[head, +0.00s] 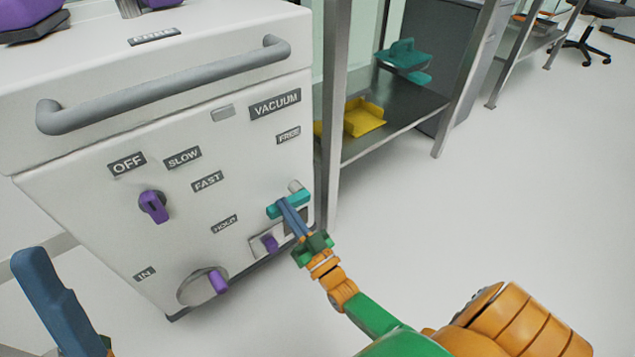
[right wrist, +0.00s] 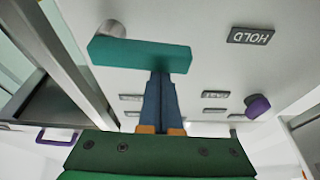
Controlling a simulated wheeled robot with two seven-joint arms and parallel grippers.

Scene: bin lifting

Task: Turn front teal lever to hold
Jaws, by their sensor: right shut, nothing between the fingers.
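The front teal lever (head: 278,211) is on the lower right of the white machine's front panel. In the right wrist view the teal lever (right wrist: 130,54) is a flat bar beside a grey round knob (right wrist: 112,29). My right gripper (head: 288,208) is shut and empty, with its blue fingertips at the lever. In the right wrist view the fingertips (right wrist: 161,76) meet the bar's edge right of its middle and seem to touch it. The HOLD label (head: 224,224) is left of the lever. Part of my left gripper (head: 42,285) shows at the lower left; its opening is unclear.
A grey handle bar (head: 165,85) crosses the machine's top front. Purple knobs (head: 154,206) and (head: 218,282) and a small purple lever (head: 269,243) are on the panel. A metal shelf (head: 395,118) stands close to the right. The floor at right is clear.

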